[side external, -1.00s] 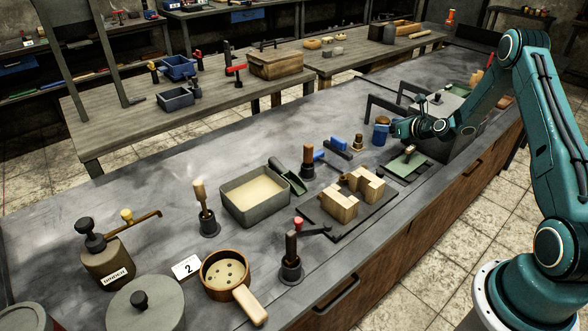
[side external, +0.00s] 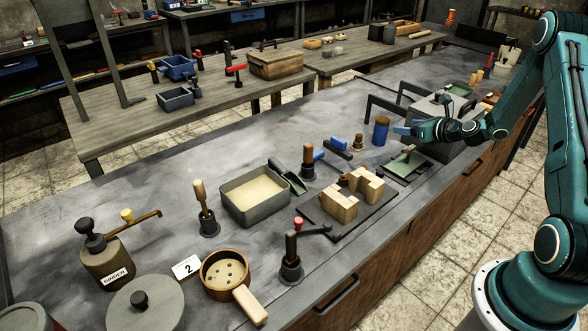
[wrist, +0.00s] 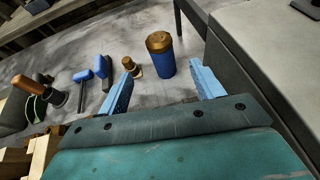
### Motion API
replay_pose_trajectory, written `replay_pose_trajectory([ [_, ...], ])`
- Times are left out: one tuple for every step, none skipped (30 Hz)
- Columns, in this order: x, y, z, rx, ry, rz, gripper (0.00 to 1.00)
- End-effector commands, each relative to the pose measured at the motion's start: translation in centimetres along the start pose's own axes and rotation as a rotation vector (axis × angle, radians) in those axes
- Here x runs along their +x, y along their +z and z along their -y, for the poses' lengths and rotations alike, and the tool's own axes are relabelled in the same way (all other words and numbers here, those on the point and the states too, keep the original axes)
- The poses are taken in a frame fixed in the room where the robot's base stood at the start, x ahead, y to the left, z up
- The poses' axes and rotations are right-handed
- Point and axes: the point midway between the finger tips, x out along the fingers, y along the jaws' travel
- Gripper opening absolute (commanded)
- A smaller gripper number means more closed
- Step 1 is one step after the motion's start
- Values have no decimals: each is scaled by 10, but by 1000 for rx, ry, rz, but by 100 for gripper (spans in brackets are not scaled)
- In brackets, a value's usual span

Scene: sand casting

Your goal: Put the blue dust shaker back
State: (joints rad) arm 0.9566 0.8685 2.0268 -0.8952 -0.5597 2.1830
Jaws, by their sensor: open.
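The blue dust shaker (side external: 381,132), a blue cylinder with a brown top, stands upright on the grey bench, left of the grey box. In the wrist view the shaker (wrist: 161,58) stands ahead of my gripper, between the lines of its fingers and just beyond the tips. My gripper (side external: 403,130) is open and empty, to the right of the shaker and apart from it. Its two light blue fingers (wrist: 160,80) are spread wide in the wrist view.
A small brass piece (side external: 357,143) stands close to the shaker's left. A blue brush (side external: 338,145) lies further left. A green plate (side external: 408,165) lies in front, and the grey box (side external: 440,140) is at right. Wooden pattern blocks (side external: 353,194) sit on a dark board.

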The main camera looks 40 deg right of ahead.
Motion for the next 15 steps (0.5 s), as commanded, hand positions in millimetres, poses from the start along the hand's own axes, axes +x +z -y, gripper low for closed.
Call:
replay_pose_trajectory([
  [0,0,0,0,0,0,66],
  [0,0,0,0,0,0,66],
  [0,0,0,0,0,0,66],
  [0,0,0,0,0,0,66],
  [0,0,0,0,0,0,66],
  [0,0,0,0,0,0,66],
  [0,0,0,0,0,0,66],
  [0,0,0,0,0,0,66],
  [0,0,0,0,0,0,66],
  [0,0,0,-2,1,0,66],
  [0,1,-1,-6,2,0,66],
  [0,2,-2,-14,5,-2,66],
  [0,4,-4,-24,9,-3,66],
  [0,6,-6,-36,13,-5,66],
  [0,8,-9,-60,21,-8,66],
])
